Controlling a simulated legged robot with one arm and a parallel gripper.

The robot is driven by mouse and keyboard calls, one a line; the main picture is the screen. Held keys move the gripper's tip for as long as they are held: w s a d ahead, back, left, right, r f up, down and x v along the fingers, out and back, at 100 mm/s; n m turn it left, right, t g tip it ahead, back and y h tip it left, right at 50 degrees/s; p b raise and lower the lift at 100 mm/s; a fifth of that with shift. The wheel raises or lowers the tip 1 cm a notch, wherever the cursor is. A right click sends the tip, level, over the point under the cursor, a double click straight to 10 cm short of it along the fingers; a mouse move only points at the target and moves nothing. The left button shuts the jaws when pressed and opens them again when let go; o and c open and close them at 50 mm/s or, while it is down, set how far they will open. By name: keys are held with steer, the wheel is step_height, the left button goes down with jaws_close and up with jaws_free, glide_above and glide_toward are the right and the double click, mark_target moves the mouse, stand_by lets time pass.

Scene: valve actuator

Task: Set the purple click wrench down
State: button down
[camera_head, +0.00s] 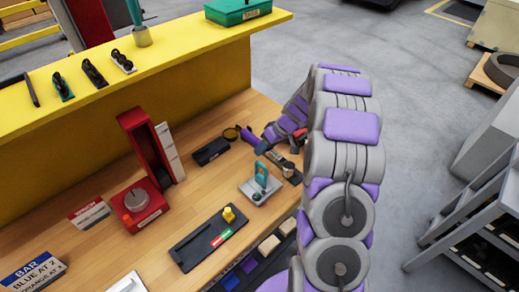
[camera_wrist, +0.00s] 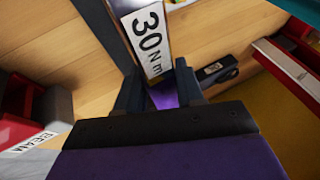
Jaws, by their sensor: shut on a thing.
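My gripper (camera_wrist: 160,92) is shut on the purple click wrench (camera_wrist: 164,98), whose purple part shows between the two dark fingers in the wrist view. A white label reading 30 Nm (camera_wrist: 148,40) runs away from the fingers, apparently along the wrench. In the head view my arm reaches over the back right of the wooden bench, and a purple piece (camera_head: 250,138) shows at its end. I cannot tell there whether the wrench touches the bench. The fingers are too small to make out in that view.
A black block (camera_head: 210,151) lies left of the arm's end. A red stand (camera_head: 147,148) and red box with a grey knob (camera_head: 139,203) are farther left. A grey fixture with a teal part (camera_head: 260,187) and a black tray (camera_head: 208,238) stand in front. A yellow shelf (camera_head: 120,85) bounds the back.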

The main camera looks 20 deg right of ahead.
steer(key=shift+d, duration=2.7)
steer(key=shift+a+b, duration=0.3)
steer(key=shift+a, duration=0.65)
steer(key=shift+d, duration=0.15)
steer(key=shift+d, duration=0.35)
steer(key=shift+a, duration=0.1)
steer(key=shift+a, duration=0.5)
steer(key=shift+f+b, duration=0.1)
steer(key=shift+b, duration=0.2)
steer(key=shift+f, duration=0.1)
